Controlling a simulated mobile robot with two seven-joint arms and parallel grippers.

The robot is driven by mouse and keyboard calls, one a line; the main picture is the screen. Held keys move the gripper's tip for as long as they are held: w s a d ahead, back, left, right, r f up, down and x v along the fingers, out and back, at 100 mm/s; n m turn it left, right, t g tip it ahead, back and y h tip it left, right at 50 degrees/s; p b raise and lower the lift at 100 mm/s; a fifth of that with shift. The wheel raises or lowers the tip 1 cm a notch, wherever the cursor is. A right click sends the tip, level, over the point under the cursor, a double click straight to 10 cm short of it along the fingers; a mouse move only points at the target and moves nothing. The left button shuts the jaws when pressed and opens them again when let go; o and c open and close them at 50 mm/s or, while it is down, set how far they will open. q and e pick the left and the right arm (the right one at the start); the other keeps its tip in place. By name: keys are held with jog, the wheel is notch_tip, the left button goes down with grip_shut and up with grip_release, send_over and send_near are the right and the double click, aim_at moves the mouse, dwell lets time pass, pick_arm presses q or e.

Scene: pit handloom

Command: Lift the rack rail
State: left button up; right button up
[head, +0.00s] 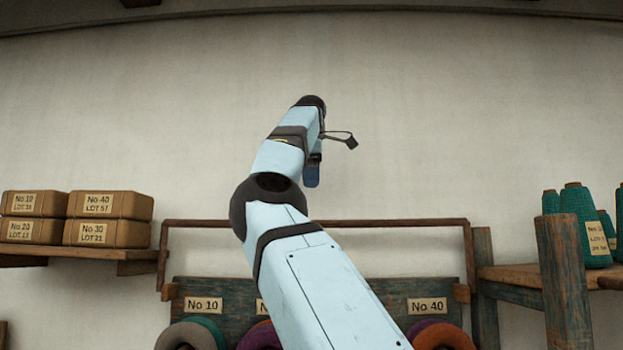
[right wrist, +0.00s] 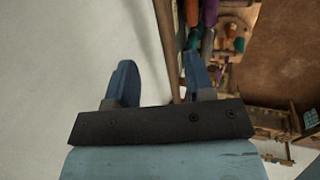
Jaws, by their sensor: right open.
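The rack rail (head: 400,223) is a thin reddish-brown bar across the top of the yarn rack, with a leg bent down at each end. My right arm crosses in front of its middle and hides part of it. My right gripper (head: 312,177) appears above the rail against the wall, its blue finger pointing down. In the right wrist view the gripper (right wrist: 158,68) is open and empty. There the rail (right wrist: 167,45) runs lengthwise between the two blue fingers, closer to the right one. I cannot tell how far beyond the fingertips it lies. My left gripper is not in view.
The rack's worn board (head: 235,291) carries number labels, with coloured yarn hanks (head: 440,335) below. Boxed lots (head: 105,219) sit on a left shelf (head: 125,256). Green cones (head: 583,222) stand on the right shelf (head: 515,274), near a wooden post (head: 564,285). The wall above is bare.

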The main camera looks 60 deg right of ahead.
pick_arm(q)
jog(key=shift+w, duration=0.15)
pick_arm(e)
jog(key=shift+c, duration=0.4)
